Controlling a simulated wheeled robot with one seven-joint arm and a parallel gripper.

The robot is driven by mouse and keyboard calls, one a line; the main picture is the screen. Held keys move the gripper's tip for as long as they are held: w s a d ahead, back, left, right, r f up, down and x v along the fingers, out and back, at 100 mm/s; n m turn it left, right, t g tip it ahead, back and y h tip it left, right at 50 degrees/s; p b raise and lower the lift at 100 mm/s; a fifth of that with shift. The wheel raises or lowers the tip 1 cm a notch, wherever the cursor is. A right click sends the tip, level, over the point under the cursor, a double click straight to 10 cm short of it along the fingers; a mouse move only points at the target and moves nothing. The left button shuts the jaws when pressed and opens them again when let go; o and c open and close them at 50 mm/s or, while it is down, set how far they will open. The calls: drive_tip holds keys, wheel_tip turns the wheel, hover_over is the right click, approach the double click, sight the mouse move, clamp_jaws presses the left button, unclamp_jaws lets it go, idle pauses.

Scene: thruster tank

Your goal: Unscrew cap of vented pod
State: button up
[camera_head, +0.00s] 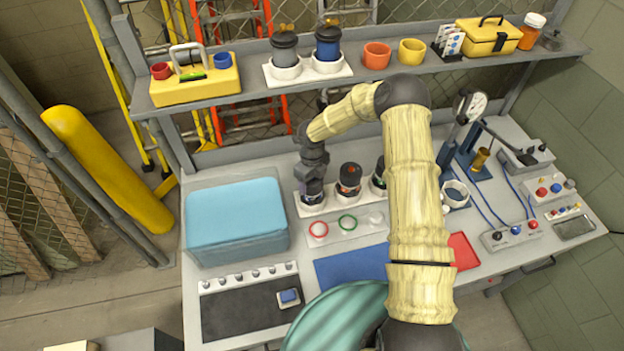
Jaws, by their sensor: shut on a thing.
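Three pods stand upright in a white rack (306,209) on the bench. My gripper (313,180) points down over the left pod (312,197) and is shut on its dark top, seemingly the cap. The fingers and the top blend together, so the exact grip is hard to see. The middle pod (348,186) has a dark cap and an orange-red band. The right pod (378,180) shows green and is partly hidden behind my arm. I cannot tell from markings which pod is the vented one.
A pale tray (333,237) with red and green rings lies before the rack. A blue box (236,222) stands left, a blue mat (345,268) in front. A shelf (375,81) with pods and cups runs behind. A gauge stand (470,110) is right.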

drive_tip(key=o, duration=1)
drive_tip(key=shift+a, duration=0.1)
drive_tip(key=shift+r, duration=0.1)
wheel_tip(320, 180, up, 12)
drive_tip(key=shift+f+b, duration=0.1)
drive_tip(key=shift+b, duration=1.1)
